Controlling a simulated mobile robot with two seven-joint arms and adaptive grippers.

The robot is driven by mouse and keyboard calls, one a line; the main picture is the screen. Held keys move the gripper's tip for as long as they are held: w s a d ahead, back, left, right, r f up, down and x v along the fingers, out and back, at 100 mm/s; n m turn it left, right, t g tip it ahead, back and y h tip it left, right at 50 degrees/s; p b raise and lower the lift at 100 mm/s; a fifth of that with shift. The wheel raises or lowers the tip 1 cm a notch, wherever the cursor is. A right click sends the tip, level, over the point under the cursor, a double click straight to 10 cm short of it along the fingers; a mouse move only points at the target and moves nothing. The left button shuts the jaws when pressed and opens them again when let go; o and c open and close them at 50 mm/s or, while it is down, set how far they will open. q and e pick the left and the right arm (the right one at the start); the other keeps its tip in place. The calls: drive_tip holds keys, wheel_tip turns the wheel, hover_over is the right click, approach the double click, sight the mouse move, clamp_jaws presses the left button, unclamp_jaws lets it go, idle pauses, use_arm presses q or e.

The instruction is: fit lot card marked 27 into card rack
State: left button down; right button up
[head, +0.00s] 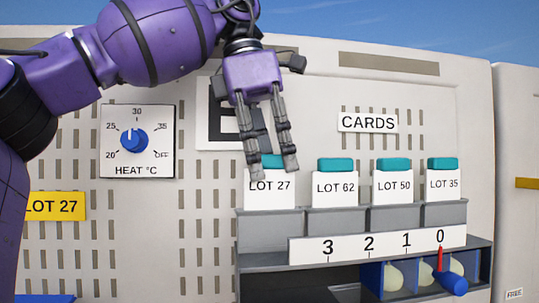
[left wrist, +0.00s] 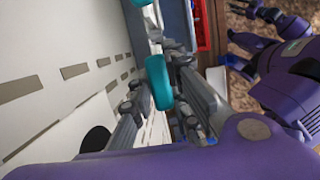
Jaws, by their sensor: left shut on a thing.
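The lot card marked 27 (head: 270,190) is white with a teal top grip and stands upright at the leftmost pocket of the grey card rack (head: 275,230). My left gripper (head: 271,162) comes down from above, shut on the card's teal grip. The teal grip also shows between the fingers of my left gripper (left wrist: 165,95) in the left wrist view. The card's lower edge is hidden at the pocket front, so I cannot tell how deep it sits. My right gripper is not in view.
Cards LOT 62 (head: 336,186), LOT 50 (head: 393,186) and LOT 35 (head: 443,184) stand in the pockets to the right. A numbered strip (head: 380,245) and a blue handle (head: 451,282) are below. A heat dial (head: 133,141) and yellow LOT 27 sign (head: 58,206) are left.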

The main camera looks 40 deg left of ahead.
use_arm(q)
drive_tip(key=c, duration=1.6)
unclamp_jaws()
drive_tip(key=shift+r, duration=0.1)
drive_tip(key=v, duration=0.7)
drive_tip(key=shift+s+r, duration=0.1)
drive_tip(key=shift+r, duration=0.05)
